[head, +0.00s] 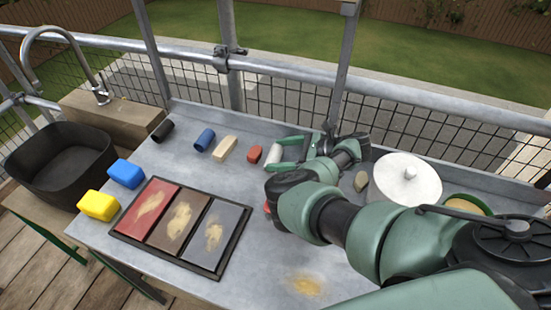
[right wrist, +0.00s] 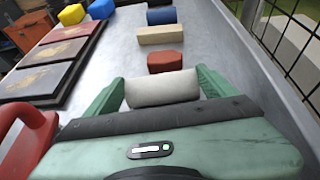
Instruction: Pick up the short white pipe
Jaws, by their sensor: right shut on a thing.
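The short white pipe (right wrist: 162,88) lies between the two green fingers of my right gripper (right wrist: 160,92) in the right wrist view, with a finger against each end. In the head view the white pipe (head: 274,153) shows beside the green fingers of my right gripper (head: 290,155), near the back of the grey table. The right gripper is shut on the pipe. I cannot tell whether the pipe is clear of the table top. My left gripper is not in view.
A red-brown block (head: 254,154), a beige block (head: 225,149), a blue cylinder (head: 205,140) and a black cylinder (head: 163,131) line the table's back. A framed tray of tiles (head: 236,246) lies at the front. A white round lid (head: 405,178) is on the right.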

